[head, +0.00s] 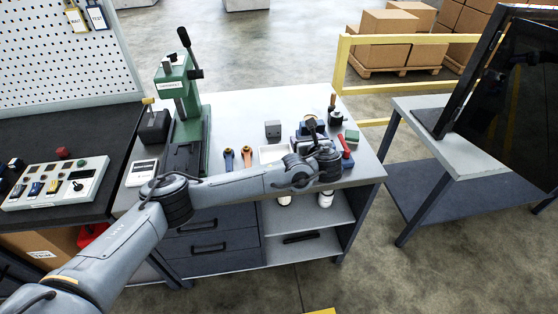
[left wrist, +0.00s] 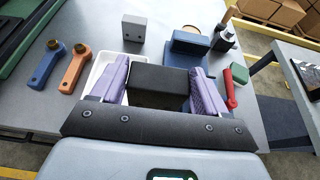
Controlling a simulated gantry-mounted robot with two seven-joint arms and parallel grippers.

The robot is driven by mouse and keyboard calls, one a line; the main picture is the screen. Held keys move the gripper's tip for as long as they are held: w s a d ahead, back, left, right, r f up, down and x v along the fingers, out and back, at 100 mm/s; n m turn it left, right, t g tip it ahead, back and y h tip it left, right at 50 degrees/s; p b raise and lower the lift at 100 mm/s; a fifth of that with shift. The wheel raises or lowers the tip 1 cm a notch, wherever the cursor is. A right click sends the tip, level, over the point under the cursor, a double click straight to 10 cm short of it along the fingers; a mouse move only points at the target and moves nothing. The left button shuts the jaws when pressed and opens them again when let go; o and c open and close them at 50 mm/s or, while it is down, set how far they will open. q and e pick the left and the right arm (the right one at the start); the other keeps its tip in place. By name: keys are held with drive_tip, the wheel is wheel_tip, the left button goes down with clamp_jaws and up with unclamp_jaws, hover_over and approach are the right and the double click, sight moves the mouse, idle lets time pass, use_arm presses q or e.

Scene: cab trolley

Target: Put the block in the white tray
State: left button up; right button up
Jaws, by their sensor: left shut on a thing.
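A dark block (left wrist: 160,84) sits between the purple fingers of my left gripper (left wrist: 158,72), which is shut on it. In the head view the left wrist (head: 315,160) is over the front right part of the workbench, and its fingers and the block are hidden there. The white tray (left wrist: 101,69) lies on the bench at the left of the block in the wrist view, partly covered by the left finger. In the head view the tray (head: 268,154) shows just behind my forearm. How high the block is above the bench I cannot tell. My right gripper is not in view.
A grey box (left wrist: 134,32) stands behind the tray. Blue (left wrist: 44,66) and orange (left wrist: 74,70) tools lie left of it. A blue fixture (left wrist: 188,52), a red-handled tool (left wrist: 229,92) and a green block (left wrist: 239,72) are at the right. A green press (head: 180,92) stands at the back left.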

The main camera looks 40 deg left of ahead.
use_arm(q)
drive_tip(key=shift+s+a+f+b, duration=0.2)
drive_tip(key=shift+a+f, duration=1.45)
drive_tip(key=shift+a, duration=0.05)
drive_tip(key=shift+s+a+f+b, duration=0.15)
drive_tip(key=shift+a+f+b, duration=0.05)
drive_tip(key=shift+a+f, duration=1.55)
drive_tip(key=shift+s+a+f+b, duration=0.2)
drive_tip(key=shift+a+f, duration=1.4)
drive_tip(key=shift+a, duration=0.1)
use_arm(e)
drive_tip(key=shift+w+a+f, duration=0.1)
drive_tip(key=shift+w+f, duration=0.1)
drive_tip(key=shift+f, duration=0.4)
use_arm(q)
drive_tip(key=o, duration=1.4)
drive_tip(key=shift+f, duration=0.2)
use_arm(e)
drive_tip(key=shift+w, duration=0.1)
